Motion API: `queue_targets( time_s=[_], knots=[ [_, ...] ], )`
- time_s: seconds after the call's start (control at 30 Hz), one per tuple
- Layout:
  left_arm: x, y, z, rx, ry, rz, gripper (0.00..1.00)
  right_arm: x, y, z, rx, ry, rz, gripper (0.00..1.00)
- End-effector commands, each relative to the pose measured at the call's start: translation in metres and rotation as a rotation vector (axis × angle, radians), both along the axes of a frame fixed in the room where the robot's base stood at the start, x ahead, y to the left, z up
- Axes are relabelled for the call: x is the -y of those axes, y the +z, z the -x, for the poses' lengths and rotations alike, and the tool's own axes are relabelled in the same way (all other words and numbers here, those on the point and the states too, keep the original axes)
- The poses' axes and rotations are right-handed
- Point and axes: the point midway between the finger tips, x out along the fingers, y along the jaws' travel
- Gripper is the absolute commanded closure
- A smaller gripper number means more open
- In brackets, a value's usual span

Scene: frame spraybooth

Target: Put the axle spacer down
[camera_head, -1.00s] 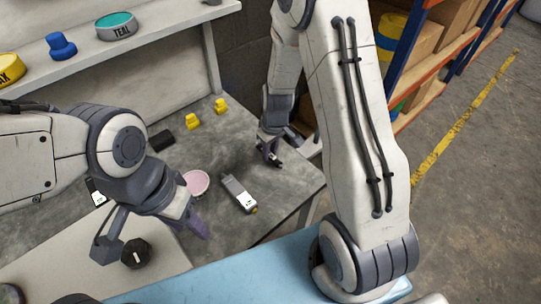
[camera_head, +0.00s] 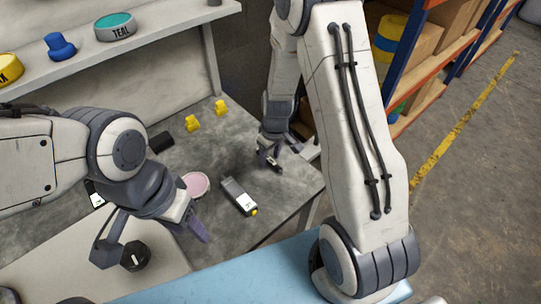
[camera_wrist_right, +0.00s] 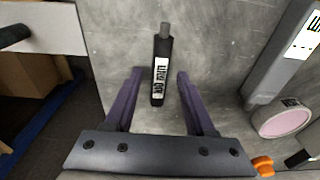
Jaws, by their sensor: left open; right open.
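A dark, narrow rod-like piece with a white printed label and a thinner grey tip, which I take for the axle spacer (camera_wrist_right: 161,65), lies on the grey worktop. In the right wrist view it is between the two purple fingers of my right gripper (camera_wrist_right: 158,82), with a visible gap on each side. In the head view my right gripper (camera_head: 268,160) is low over the worktop near its right corner, and the piece is small and partly hidden there. My left gripper (camera_head: 197,228) is open over the front of the worktop, apart from the spacer.
A grey labelled device (camera_head: 238,196) and a pink round dish (camera_head: 195,185) lie left of my right gripper. Two yellow pieces (camera_head: 193,123) stand further back. A black knob-like part (camera_head: 135,255) sits on the pale front surface. A shelf (camera_head: 150,35) runs behind; racking (camera_head: 425,75) stands right.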

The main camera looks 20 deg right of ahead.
Motion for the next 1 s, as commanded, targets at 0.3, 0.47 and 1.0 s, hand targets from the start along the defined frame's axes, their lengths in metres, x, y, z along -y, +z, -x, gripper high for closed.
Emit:
queue_targets(
  time_s=[0.3, 0.47, 1.0],
  knots=[
    [0.0, 0.024, 0.0, 0.0, 0.0, 0.0, 0.5, 0.003, 0.068, 0.006, 0.006, 0.0, 0.0, 0.45],
    [0.0, 0.031, 0.0, 0.0, 0.0, 0.0, 0.5, 0.004, 0.097, 0.01, 0.004, -0.001, 0.0, 0.45],
    [0.0, 0.035, 0.0, 0.0, 0.0, 0.0, 0.5, -0.111, 0.196, 0.107, -0.03, 0.161, -0.034, 0.45]
  ],
)
